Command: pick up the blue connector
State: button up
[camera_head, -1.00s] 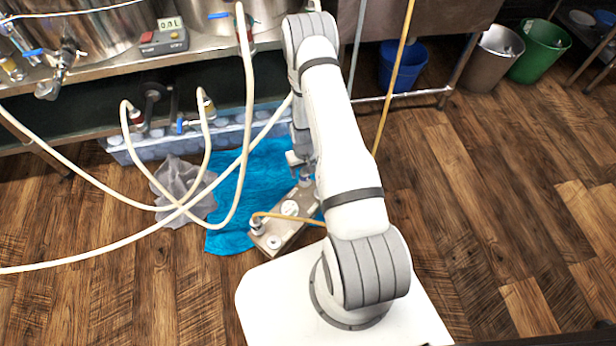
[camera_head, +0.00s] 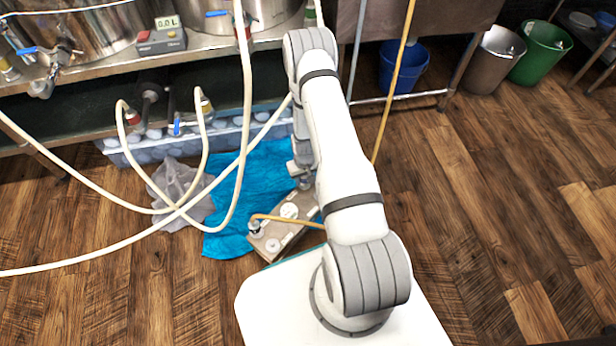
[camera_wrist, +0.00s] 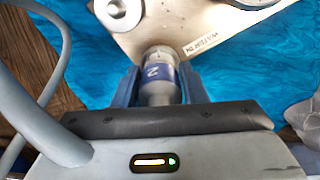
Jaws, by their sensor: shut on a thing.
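The blue connector (camera_wrist: 158,74) is a grey cylindrical fitting with a blue band marked "2". In the wrist view my gripper (camera_wrist: 157,88) is shut on it, with one blue-grey finger on each side. The far end of the connector meets or overlaps the edge of a metal plate (camera_wrist: 205,25) marked "WATER IN"; I cannot tell whether it is seated there. In the head view my gripper (camera_head: 303,175) is low at the far end of the plate (camera_head: 270,238), and my arm partly hides this spot.
A blue cloth (camera_head: 225,240) lies under the plate on the wooden floor. A crumpled grey cloth (camera_head: 180,190) and looping cream hoses (camera_head: 244,120) are to the left. A yellow hose (camera_head: 285,219) runs from the plate. A crate (camera_head: 225,135) stands behind. Floor on the right is clear.

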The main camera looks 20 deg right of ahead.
jog(key=c, duration=0.4)
notch_tip(320, 180, up, 10)
jog(key=p, duration=0.4)
jog(key=shift+r, duration=0.1)
jog(key=shift+r+p, duration=1.5)
jog(key=shift+r, duration=0.7)
